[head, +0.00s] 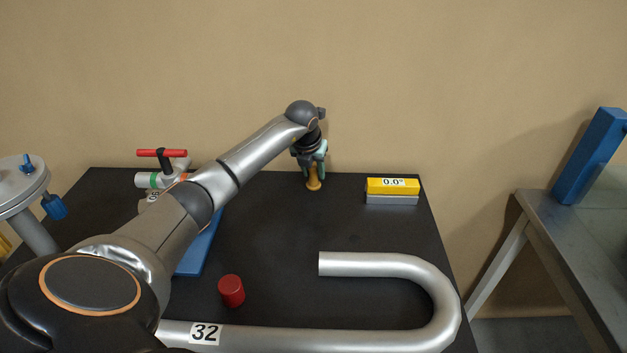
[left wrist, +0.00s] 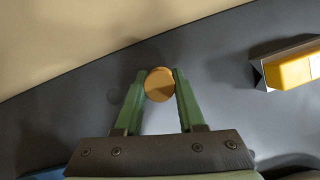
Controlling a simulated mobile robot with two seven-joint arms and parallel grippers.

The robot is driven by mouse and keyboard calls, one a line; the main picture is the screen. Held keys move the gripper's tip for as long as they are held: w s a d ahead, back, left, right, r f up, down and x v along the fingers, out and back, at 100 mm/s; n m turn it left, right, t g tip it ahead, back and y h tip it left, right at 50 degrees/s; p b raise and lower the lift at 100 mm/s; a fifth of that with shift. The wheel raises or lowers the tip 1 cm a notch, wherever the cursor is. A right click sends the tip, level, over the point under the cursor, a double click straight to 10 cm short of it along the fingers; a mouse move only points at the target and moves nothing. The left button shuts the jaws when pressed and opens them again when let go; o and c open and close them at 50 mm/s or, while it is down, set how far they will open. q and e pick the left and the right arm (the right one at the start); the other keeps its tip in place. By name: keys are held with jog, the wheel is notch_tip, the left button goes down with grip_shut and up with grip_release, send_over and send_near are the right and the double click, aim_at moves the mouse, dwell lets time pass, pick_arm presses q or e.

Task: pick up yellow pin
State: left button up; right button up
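The yellow pin (head: 314,182) is a small knobbed peg near the back edge of the dark table. It looks upright in the head view. My left gripper (head: 316,163) is over it from above, with its fingers around the pin's upper part. In the left wrist view, the pin's round top (left wrist: 159,84) fills the space between the green fingertips of my left gripper (left wrist: 160,78), and they appear to touch both sides. I cannot tell whether its base rests on the table. My right gripper is not in view.
A yellow block marked 0.0" (head: 393,186) lies right of the pin. A red cylinder (head: 231,291) and a bent silver pipe (head: 390,264) are in front. A red-handled valve (head: 162,154) stands back left. The table (head: 275,225) is clear in the middle.

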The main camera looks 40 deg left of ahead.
pick_arm(q)
grip_shut()
jog(key=shift+r, duration=0.15)
